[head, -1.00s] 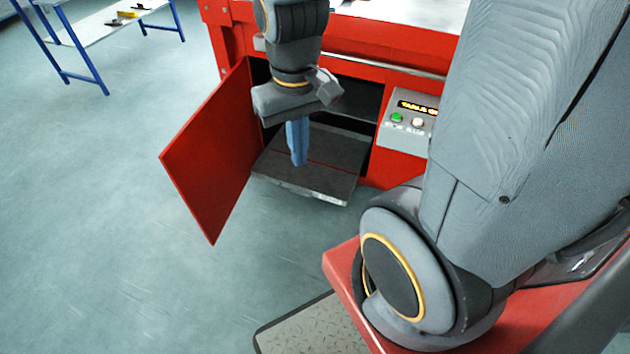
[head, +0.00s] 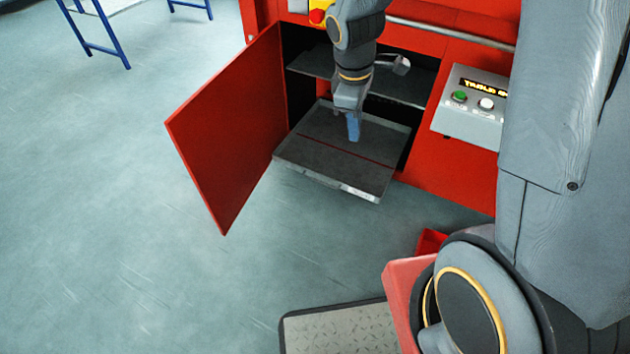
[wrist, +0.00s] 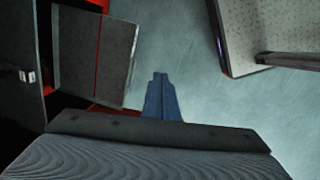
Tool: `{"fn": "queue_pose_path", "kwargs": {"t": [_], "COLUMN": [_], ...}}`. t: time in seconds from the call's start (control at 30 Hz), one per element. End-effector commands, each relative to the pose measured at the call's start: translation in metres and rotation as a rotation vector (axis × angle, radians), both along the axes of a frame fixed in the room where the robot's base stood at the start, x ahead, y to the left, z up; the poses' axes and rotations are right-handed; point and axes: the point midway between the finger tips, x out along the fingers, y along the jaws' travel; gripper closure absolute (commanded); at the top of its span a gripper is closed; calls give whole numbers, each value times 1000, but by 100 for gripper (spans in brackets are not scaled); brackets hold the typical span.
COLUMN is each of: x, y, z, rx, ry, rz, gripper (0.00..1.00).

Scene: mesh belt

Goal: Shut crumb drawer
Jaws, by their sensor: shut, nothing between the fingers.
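The crumb drawer (head: 330,165) is a flat dark grey tray with a pale metal front edge. It sticks out of the open lower compartment of the red machine. In the wrist view the drawer (wrist: 92,62) shows at the upper left. My gripper (head: 354,130) has blue fingers, is shut and empty, and points down. In the head view it appears over the right part of the drawer. In the wrist view the blue fingertips (wrist: 160,82) lie beside the drawer's front edge, over the floor. I cannot tell whether they touch it.
A red door (head: 228,130) stands open to the left of the drawer. A control box (head: 475,105) with green and white buttons is at the right. A dark shelf (head: 400,82) lies above the drawer. The floor (head: 130,220) in front of the door is clear.

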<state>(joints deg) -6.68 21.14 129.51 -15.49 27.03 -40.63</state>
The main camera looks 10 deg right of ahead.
Motion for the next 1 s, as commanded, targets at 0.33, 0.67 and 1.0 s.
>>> {"fn": "queue_pose_path", "kwargs": {"t": [0.33,0.67,1.0], "x": [101,170,191], "y": [36,76,91], "z": [-162,-299,-347], "rx": [-95,-183,-217], "ry": [31,67,80], "rz": [654,1220,1432], "gripper": [100,100,100]}}
